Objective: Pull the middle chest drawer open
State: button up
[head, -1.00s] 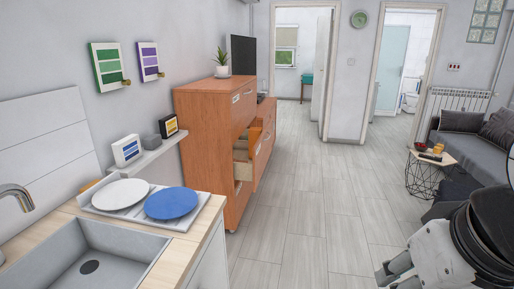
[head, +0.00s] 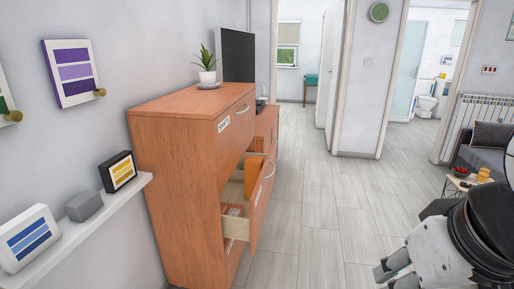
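The wooden chest of drawers (head: 165,175) stands against the left wall in the head view, closer than the cabinet beyond it. Its top drawer (head: 236,128) is shut and has a bar handle and a white label. A drawer below the top one (head: 262,200) stands pulled out, its front away from the chest and its pale side showing. Whether it is the middle one is hard to tell at this angle. My gripper (head: 392,272) is at the lower right, partly cut off by the frame edge, well apart from the chest. Its fingertip gap is unclear.
A potted plant (head: 207,68) stands on the chest, with a dark screen (head: 238,55) behind. A wall shelf (head: 85,235) juts out at the left. Clear floor (head: 320,215) lies right of the chest. A low table (head: 462,182) and sofa (head: 488,140) stand at the right.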

aim_at(248, 227)
jog(key=i, duration=0.8)
jog(key=i+u, duration=0.1)
jog(key=i, duration=0.7)
jog(key=i+l+u, duration=0.1)
jog(key=i, duration=0.75)
jog(key=l, duration=0.1)
